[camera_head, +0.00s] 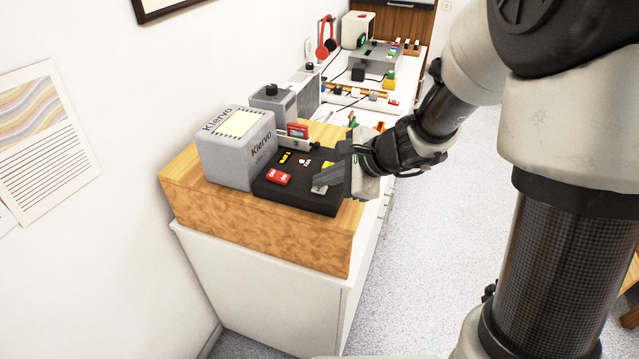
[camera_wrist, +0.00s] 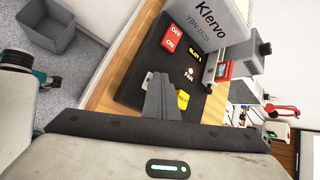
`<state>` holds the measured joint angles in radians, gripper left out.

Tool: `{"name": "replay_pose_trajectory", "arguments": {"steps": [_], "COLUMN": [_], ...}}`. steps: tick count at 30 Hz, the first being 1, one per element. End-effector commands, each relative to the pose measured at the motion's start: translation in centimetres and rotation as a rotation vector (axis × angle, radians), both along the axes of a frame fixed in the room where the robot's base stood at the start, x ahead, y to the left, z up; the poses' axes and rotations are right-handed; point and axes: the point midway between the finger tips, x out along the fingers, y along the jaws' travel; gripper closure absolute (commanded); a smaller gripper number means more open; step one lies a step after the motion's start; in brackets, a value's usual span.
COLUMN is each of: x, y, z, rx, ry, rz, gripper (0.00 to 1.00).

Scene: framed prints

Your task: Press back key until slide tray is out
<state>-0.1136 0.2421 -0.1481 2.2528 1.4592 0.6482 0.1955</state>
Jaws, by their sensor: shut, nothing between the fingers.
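The plate carries a red ON/OFF switch (camera_wrist: 171,39), yellow lettering (camera_wrist: 195,52), a white symbol (camera_wrist: 190,74) and a yellow key (camera_wrist: 183,99). A small grey key (camera_head: 320,190) lies near the plate's front edge. My gripper (camera_head: 322,179) is shut and empty over that edge, its fingertips (camera_wrist: 157,82) close to the grey key. I cannot tell whether they touch it. No key is readable as back. A red piece (camera_head: 297,130) sits in a grey holder beside the device.
The device stands on a wooden block (camera_head: 260,232) on a white cabinet (camera_head: 255,280). Behind are a grey unit with a black knob (camera_head: 270,90), cables, red headphones (camera_head: 326,38) and other items. A grey bin (camera_wrist: 47,25) stands on the floor. The floor at right is open.

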Motion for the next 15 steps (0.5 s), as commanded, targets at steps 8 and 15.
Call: {"name": "replay_pose_trajectory", "arguments": {"steps": [8, 15], "x": [0.0, 0.0], "y": [0.0, 0.0], "z": [0.9, 2.3], "rx": [-0.002, 0.000], "ry": [0.000, 0.001], "rz": [0.001, 0.001], "gripper": [1.00, 1.00]}}
